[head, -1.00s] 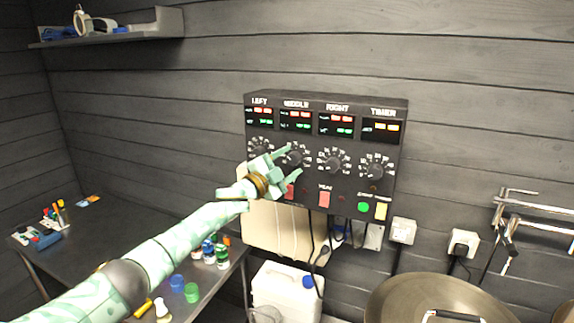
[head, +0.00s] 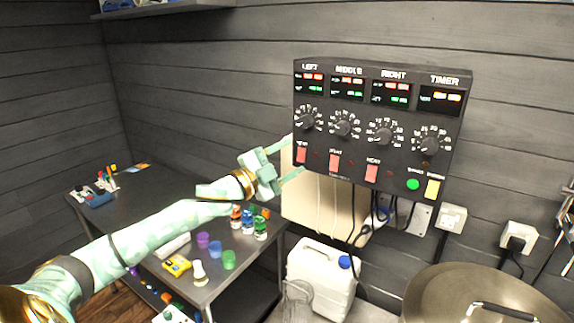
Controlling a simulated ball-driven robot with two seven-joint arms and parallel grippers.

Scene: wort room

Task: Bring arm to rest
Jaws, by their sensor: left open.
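My left arm comes in from the lower left. Its gripper (head: 292,155) is open and holds nothing. It is just left of the lower left part of the black control panel (head: 385,130), with its fingers pointing right. Whether a fingertip touches the panel I cannot tell. The panel carries several dials, lit displays, red switches, a green button and a yellow one. My right gripper is not in view.
A dark metal table (head: 135,205) with small bottles, colored cups and a yellow device stands at left, below my arm. A white jerrycan (head: 320,278) stands under the panel. A large lidded pot (head: 470,290) is at lower right. Wall sockets (head: 452,217) and cables are near the panel.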

